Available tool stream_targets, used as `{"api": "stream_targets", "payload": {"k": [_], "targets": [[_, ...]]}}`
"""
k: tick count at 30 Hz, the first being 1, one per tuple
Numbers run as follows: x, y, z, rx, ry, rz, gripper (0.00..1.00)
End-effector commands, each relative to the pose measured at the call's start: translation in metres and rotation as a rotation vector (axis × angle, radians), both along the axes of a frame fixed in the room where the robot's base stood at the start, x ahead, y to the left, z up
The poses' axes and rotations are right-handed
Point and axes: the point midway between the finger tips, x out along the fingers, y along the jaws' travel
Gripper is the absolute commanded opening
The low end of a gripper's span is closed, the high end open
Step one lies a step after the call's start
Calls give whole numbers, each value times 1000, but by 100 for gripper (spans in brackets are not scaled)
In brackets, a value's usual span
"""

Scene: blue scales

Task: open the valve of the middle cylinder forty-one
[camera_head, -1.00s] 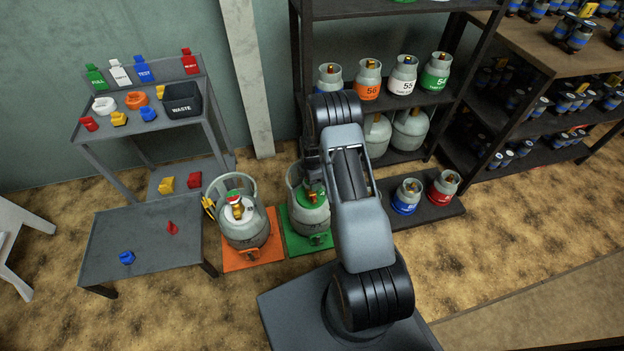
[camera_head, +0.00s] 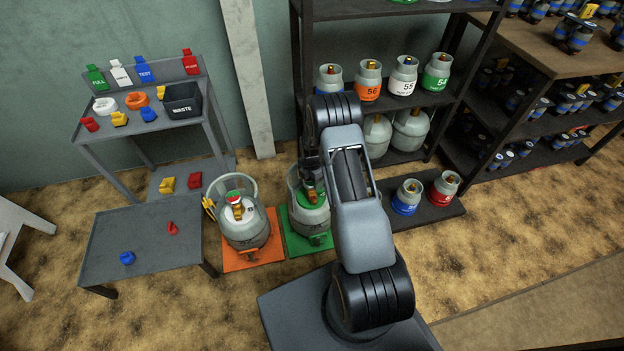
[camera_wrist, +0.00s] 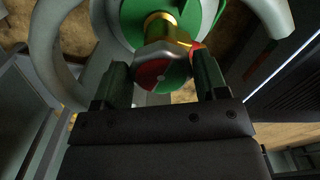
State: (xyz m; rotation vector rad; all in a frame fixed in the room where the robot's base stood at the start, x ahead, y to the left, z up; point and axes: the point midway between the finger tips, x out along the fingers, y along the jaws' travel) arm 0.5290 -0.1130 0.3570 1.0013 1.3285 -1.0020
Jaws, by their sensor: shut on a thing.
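A grey cylinder (camera_head: 309,216) with a green top stands upright on a green scale (camera_head: 297,246). My gripper (camera_head: 311,188) is over its top, with my arm covering part of it. In the wrist view, the valve knob (camera_wrist: 163,77) has red, white and green sectors. It sits between the two fingers of my gripper (camera_wrist: 160,88), which is shut on it. A brass valve body (camera_wrist: 160,27) shows beyond the knob, above the green top (camera_wrist: 200,14). I cannot read this cylinder's number.
Left of it, another grey cylinder (camera_head: 243,228) with a similar knob stands on an orange scale (camera_head: 252,257). A low grey table (camera_head: 140,235) holds a blue and a red part. A dark shelf (camera_head: 385,95) with cylinders stands behind my arm.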

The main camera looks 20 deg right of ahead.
Motion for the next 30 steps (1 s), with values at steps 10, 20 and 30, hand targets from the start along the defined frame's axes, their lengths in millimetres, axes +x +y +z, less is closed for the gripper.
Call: {"api": "stream_targets", "payload": {"k": [10,20,30], "targets": [[0,-1,0,-1,0,-2,78],[0,1,0,0,0,0,92],[1,-1,39,-1,-3,-2,92]]}}
